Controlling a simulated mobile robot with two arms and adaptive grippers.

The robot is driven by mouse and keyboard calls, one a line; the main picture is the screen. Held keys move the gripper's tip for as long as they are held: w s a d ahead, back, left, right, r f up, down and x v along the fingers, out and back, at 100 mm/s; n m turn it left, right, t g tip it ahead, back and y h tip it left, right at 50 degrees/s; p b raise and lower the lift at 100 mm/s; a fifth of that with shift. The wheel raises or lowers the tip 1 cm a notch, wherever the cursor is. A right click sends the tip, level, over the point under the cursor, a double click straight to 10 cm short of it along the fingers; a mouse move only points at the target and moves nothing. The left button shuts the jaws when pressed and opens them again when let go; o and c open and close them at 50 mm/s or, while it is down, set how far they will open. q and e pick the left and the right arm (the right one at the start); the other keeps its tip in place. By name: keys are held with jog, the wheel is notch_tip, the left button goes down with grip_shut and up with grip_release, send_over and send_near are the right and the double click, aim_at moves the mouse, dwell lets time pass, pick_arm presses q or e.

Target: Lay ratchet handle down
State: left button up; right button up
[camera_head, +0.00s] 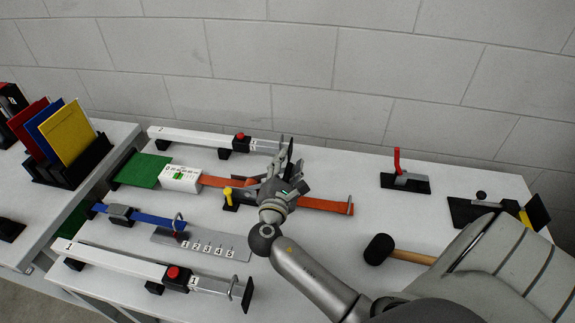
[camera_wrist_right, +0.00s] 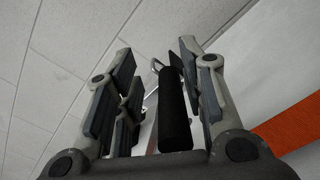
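The black ratchet handle (camera_wrist_right: 175,115) stands between the spread fingers of my right gripper (camera_wrist_right: 158,90) in the wrist view. It is close to the right-hand finger, with a gap on the left-hand side. In the head view my right gripper (camera_head: 287,165) is over the orange strap (camera_head: 325,205), at the middle of the table, and hides most of the ratchet. The strap runs from a white box (camera_head: 181,179) on the left to a metal end at the right. My left gripper is not in view.
White clamp bars lie at the back (camera_head: 190,136) and front (camera_head: 110,261). A blue strap (camera_head: 150,218) and a numbered metal plate (camera_head: 205,243) lie left of my arm. A mallet (camera_head: 380,249) and a red-lever clamp (camera_head: 404,181) are right. Table around the clamp is bare.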

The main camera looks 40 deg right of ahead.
jog(key=v, duration=1.2)
